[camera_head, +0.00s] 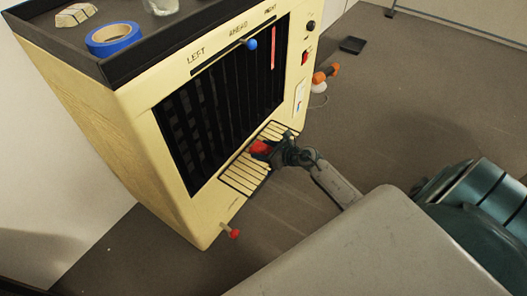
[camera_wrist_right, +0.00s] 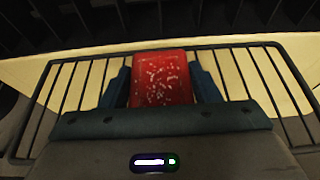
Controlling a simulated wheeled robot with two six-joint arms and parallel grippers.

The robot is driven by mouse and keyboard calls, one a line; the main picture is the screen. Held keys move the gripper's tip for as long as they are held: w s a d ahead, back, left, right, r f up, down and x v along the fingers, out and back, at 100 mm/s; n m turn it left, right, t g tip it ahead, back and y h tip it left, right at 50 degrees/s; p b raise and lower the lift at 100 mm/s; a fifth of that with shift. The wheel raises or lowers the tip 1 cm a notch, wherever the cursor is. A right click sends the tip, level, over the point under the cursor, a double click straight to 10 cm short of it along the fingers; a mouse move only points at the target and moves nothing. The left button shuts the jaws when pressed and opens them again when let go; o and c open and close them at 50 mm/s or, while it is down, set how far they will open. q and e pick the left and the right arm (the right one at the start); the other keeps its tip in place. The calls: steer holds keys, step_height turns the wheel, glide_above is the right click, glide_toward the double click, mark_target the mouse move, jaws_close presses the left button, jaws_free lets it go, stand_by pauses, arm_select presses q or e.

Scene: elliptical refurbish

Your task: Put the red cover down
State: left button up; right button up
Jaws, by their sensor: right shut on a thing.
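The red cover (camera_head: 261,147) is in my right gripper (camera_head: 272,150), over the slatted rack at the foot of the cream cabinet's dark front. In the right wrist view the cover (camera_wrist_right: 161,78) is a red block with pale specks, between the two dark fingers of my right gripper (camera_wrist_right: 162,88). The gripper is shut on it. Whether the cover touches the rack is unclear. My left gripper is not in view.
The wire rack (camera_head: 243,176) juts from the cream cabinet (camera_head: 150,150). A red-tipped knob (camera_head: 234,233) sticks out low on it. A blue tape roll (camera_head: 113,38) lies on the dark top. An orange tool (camera_head: 325,74) is by the right side. Floor in front is clear.

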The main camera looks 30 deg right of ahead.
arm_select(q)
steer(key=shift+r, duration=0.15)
arm_select(e)
steer(key=o, duration=1.1)
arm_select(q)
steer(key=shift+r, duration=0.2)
arm_select(e)
steer(key=shift+o, duration=0.2)
